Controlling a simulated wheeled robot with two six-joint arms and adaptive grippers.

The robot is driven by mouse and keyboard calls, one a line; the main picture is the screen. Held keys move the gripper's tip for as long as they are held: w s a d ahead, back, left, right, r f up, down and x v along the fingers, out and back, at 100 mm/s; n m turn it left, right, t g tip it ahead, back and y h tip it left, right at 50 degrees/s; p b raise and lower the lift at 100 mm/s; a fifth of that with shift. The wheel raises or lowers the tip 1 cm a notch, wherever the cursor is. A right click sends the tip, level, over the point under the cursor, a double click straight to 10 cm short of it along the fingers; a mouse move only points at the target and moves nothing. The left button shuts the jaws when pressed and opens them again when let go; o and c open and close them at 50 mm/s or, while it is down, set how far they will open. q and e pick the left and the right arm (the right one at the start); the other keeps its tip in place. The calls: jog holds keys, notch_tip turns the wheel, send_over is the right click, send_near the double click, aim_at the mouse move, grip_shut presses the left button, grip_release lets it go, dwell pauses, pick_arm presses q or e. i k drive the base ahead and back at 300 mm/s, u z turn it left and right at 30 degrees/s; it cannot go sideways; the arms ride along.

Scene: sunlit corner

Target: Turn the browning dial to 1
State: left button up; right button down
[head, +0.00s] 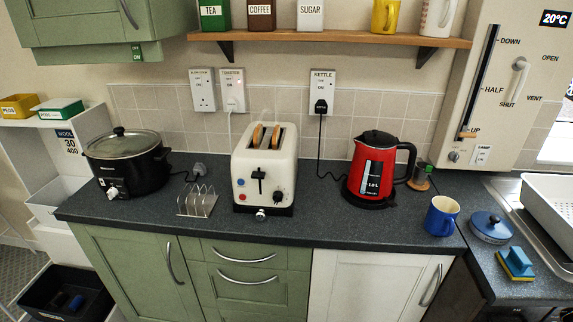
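A cream toaster (277,160) stands on the dark worktop against the tiled wall. Two browned slices of bread (267,136) stand up out of its slots. Its front has a black lever (260,175) and small coloured buttons, including a red one (241,182). Neither of my grippers shows in the head view.
A toast rack (197,202) and black slow cooker (127,163) stand left of the toaster. A red kettle (373,167) stands to its right, with a blue mug (441,216) beyond. The worktop (320,225) between toaster and kettle is clear. A shelf (330,39) hangs above.

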aim_at(278, 197)
jog(key=z, duration=0.35)
jog(key=k, duration=0.55)
jog(key=z, duration=0.95)
jog(key=i, duration=0.8)
jog(key=u, duration=0.35)
